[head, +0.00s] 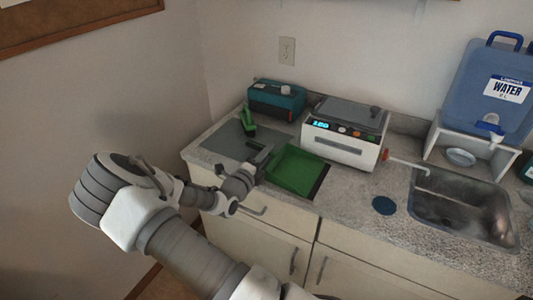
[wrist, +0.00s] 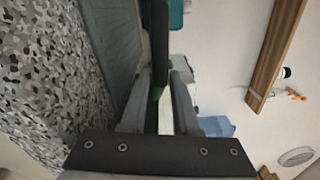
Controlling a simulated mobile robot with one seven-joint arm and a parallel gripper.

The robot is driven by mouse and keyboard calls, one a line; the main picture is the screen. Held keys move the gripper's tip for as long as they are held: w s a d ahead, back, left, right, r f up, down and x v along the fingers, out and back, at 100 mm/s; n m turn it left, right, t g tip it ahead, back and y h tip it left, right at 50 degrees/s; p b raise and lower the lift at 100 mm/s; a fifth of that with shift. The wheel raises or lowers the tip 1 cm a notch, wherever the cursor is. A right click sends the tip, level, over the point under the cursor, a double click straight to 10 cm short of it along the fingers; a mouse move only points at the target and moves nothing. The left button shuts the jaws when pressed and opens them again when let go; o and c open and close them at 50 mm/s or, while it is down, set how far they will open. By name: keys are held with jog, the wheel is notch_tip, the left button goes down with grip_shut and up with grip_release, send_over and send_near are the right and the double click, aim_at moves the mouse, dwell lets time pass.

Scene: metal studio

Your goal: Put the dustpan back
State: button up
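The green dustpan (head: 297,170) lies on the counter in front of the white instrument, its dark front edge to the right. My gripper (head: 262,160) is at the dustpan's left side, low over the counter edge. In the wrist view, a dark bar, seemingly the dustpan's handle (wrist: 160,40), reaches between the two grey fingers of my gripper (wrist: 165,80), with a green strip behind it. Whether the fingers touch or press the bar is not clear. A green tool with a dark base (head: 248,120) stands on the grey mat (head: 222,142) behind my gripper.
A teal device (head: 276,100) and a white instrument with a lit display (head: 345,132) stand along the back. A sink (head: 462,205), a blue water container (head: 490,90) and a dark blue disc (head: 384,205) are to the right. Counter around the disc is free.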

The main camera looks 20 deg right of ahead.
jog(key=shift+o, duration=1.3)
jog(key=shift+r, duration=0.1)
